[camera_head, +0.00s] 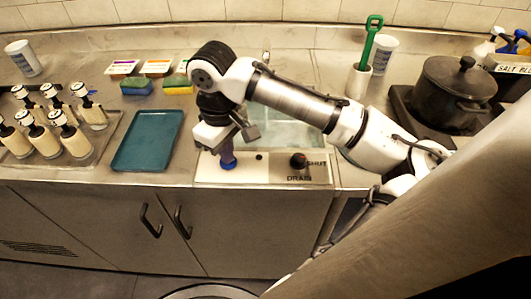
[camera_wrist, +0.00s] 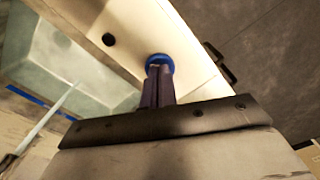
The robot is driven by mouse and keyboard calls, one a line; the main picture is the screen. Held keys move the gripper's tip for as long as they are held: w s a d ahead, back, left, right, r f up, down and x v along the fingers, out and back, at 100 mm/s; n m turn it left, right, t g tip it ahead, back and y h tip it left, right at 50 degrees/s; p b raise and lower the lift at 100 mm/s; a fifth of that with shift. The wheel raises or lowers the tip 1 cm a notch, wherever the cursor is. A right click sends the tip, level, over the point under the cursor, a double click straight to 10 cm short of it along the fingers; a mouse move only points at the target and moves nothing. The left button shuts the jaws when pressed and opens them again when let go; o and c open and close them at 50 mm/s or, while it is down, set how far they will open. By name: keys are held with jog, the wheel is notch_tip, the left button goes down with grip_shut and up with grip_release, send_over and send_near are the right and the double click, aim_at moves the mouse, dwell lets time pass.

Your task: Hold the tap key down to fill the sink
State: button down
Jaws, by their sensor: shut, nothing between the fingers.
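The blue round key (camera_head: 228,166) is on the pale panel at the sink's front edge, left of the drain knob. It also shows in the wrist view (camera_wrist: 160,58), partly covered by my fingers. My gripper (camera_head: 227,157) is shut and empty, pointing down with its fingertips at the key. In the wrist view the closed fingertips (camera_wrist: 159,70) overlap the key and appear to touch it; how far it is pressed I cannot tell. The sink basin (camera_head: 345,125) is pale green and partly hidden by my arm. A pale streak (camera_wrist: 48,122) crosses the basin; whether it is water is unclear.
A dark knob (camera_head: 298,160) marked DRAIN and SHUT sits right of the key. A teal tray (camera_head: 148,141) and several bottles stand left. A black pot (camera_head: 453,88) and a white cup with a green-handled brush (camera_head: 371,45) are right.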

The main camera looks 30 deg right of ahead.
jog(key=shift+r, duration=0.1)
notch_tip(320, 180, up, 5)
jog(key=p, duration=0.5)
dwell(0.3)
jog(key=m, duration=0.4)
jog(key=f+m+b, duration=0.1)
jog(key=m, duration=0.7)
jog(key=shift+f, duration=0.2)
jog(key=shift+f+b, duration=0.55)
jog(key=shift+f, duration=0.2)
